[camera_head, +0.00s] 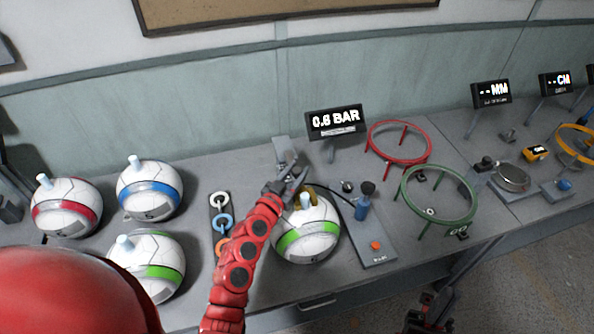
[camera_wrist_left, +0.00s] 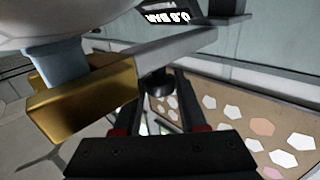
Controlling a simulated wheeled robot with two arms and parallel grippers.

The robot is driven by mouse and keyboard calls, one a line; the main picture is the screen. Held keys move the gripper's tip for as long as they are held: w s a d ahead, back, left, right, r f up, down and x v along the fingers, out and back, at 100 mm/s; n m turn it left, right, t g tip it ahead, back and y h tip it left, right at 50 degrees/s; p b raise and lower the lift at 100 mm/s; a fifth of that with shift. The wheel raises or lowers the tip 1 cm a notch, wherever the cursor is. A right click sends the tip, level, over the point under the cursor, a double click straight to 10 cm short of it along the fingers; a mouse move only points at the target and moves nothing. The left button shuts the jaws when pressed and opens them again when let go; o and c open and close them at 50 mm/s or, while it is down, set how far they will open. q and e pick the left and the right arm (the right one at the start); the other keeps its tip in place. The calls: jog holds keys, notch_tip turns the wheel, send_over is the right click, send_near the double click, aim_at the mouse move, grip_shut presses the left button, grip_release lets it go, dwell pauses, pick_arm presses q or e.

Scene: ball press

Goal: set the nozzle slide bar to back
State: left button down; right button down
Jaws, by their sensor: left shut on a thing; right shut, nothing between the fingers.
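The press holds a white ball with green panels (camera_head: 305,241); a pale blue valve (camera_head: 306,202) stands up from it. My left gripper (camera_head: 285,187) is at the press, just behind and left of this valve. In the left wrist view, its fingers (camera_wrist_left: 168,118) are shut on a black knob (camera_wrist_left: 158,83) below a grey bar (camera_wrist_left: 185,44), which looks like the nozzle slide bar. A gold nozzle block (camera_wrist_left: 85,95) sits beside the bar, against the valve (camera_wrist_left: 58,62). The gripper hides part of the bar in the head view. My right gripper (camera_head: 428,318) is low, below the table edge.
A red ring (camera_head: 398,143) and a green ring (camera_head: 438,195) stand to the right. Several balls and a rack of coloured rings (camera_head: 221,222) are left.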

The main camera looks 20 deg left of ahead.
aim_at(287, 152)
pick_arm(q)
jog(key=w+a+b, duration=0.1)
jog(key=w+b, duration=0.1)
jog(key=b, duration=0.1)
jog(key=w+a+b, duration=0.2)
jog(key=w+b, duration=0.1)
jog(key=w+a+b, duration=0.2)
jog(key=b, duration=0.2)
jog(key=shift+w+f, duration=0.25)
jog(key=shift+f, duration=0.05)
jog(key=shift+w+a+r+b, duration=0.2)
jog(key=shift+w+a+b, duration=0.2)
jog(key=shift+w+b, duration=0.15)
jog(key=shift+s+r, duration=0.1)
jog(key=shift+r, duration=0.2)
jog(key=c, duration=0.8)
grip_release()
jog(key=o, duration=0.3)
jog(key=shift+w+a+f, duration=0.1)
jog(key=shift+w+f, duration=0.1)
jog(key=shift+o, duration=0.2)
